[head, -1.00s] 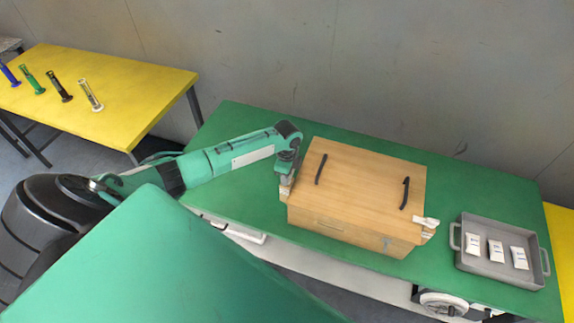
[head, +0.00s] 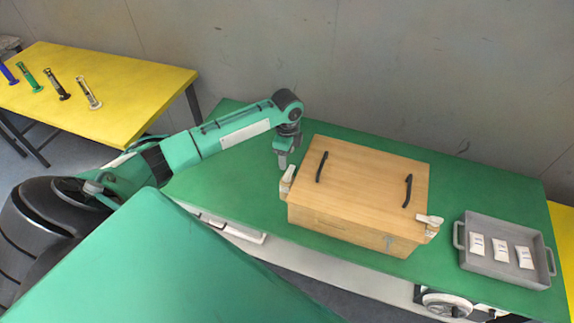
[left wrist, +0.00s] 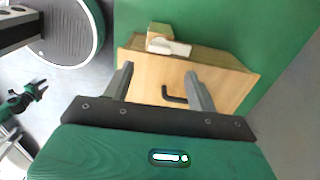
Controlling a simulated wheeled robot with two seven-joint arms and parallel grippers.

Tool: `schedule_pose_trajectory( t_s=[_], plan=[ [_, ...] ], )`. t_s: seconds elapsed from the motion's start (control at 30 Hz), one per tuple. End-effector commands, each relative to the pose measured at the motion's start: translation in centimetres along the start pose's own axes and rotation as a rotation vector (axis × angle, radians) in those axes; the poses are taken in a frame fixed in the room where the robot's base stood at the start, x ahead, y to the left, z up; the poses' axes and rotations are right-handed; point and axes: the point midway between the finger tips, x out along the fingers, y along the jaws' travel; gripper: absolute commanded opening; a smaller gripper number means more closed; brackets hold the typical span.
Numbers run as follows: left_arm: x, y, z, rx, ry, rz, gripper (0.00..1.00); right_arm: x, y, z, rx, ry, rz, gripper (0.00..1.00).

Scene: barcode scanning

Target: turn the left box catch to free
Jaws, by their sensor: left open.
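The wooden box (head: 365,175) stands closed on the green table, with two dark handles on its lid. The left catch (head: 288,177), a pale lever on a wooden block, sits at the box's left side. It also shows in the left wrist view (left wrist: 168,47), beyond my fingertips. The right catch (head: 430,220) is at the box's right front corner. My left gripper (head: 282,163) is open and empty, just above and behind the left catch, apart from it. In the left wrist view, the two fingers (left wrist: 159,68) are spread over the box.
A grey tray (head: 462,268) with three white packets stands right of the box. A yellow table (head: 120,80) with several coloured cylinders is at the back left. The green table (head: 240,195) is clear left of the box. A grey wall rises behind.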

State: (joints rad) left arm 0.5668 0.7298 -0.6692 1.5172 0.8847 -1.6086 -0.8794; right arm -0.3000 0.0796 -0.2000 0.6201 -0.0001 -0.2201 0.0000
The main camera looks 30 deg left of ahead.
Motion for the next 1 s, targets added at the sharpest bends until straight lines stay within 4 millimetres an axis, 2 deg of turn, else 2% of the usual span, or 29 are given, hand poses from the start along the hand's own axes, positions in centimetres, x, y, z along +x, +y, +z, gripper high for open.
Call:
schedule_pose_trajectory(
  t_s=[0.03, 0.2, 0.33, 0.83, 1.0],
  plan=[
    [-0.9, -0.2, 0.0, 0.000, 0.002, -0.005, 0.58, 0.7, 0.0, 0.1, 0.000, 0.000, 0.000, 0.36],
    [-3.6, -0.1, 0.0, -0.001, 0.001, -0.003, 0.58, 1.4, 0.0, 0.1, 0.000, 0.000, 0.000, 0.36],
    [-4.7, -0.1, 0.0, -0.002, 0.001, -0.001, 0.58, 1.5, 0.0, 0.1, 0.000, 0.000, 0.000, 0.36],
    [-5.0, -0.1, 0.0, -0.002, 0.001, 0.000, 0.58, 1.5, 0.0, 0.1, 0.000, 0.000, 0.000, 0.36],
    [-4.6, 0.4, -0.4, -0.002, 0.004, 0.000, 0.58, 1.5, 0.0, 0.1, 0.000, 0.000, 0.000, 0.36]
  ],
)
